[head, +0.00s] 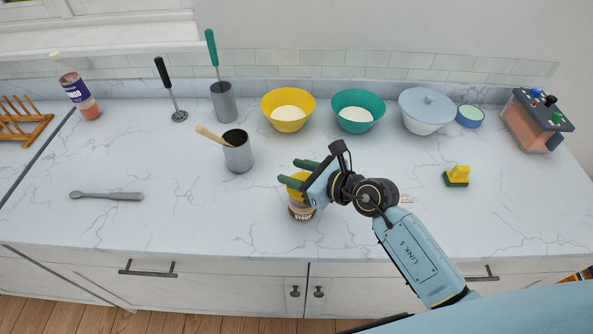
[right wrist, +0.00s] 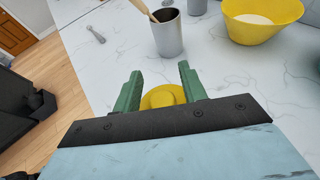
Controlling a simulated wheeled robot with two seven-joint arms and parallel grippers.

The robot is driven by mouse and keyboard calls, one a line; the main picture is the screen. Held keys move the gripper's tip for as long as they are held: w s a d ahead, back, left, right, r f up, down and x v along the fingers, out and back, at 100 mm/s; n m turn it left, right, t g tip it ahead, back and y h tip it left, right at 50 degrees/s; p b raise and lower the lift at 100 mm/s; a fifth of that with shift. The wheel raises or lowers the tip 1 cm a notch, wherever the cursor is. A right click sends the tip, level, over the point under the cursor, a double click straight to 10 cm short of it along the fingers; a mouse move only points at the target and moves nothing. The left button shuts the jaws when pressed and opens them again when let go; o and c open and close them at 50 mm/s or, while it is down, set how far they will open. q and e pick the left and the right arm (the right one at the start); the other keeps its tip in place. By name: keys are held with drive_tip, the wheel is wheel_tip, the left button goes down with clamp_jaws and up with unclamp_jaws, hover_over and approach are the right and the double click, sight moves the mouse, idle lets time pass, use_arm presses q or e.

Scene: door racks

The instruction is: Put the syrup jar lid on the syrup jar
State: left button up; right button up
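The syrup jar (head: 301,213), with a dark label reading SYRUP, stands upright on the counter near its front middle. The yellow syrup jar lid (head: 297,184) is at the jar's mouth, between the fingers of my right gripper (head: 296,173). The palm hides the lid's near part and the jar. I cannot tell whether the lid touches the jar's rim. My left gripper is not in view.
Left of the jar stands a grey cup (head: 238,156) with a wooden handle. Yellow (head: 288,123) and teal (head: 358,125) bowls and a lidded white-blue bowl (head: 424,122) stand behind. A yellow-green sponge (head: 457,176) lies right. The front counter is mostly clear.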

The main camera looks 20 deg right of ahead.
drive_tip(key=shift+r, duration=0.3)
drive_tip(key=v, duration=1.2)
drive_tip(key=shift+r, duration=0.2)
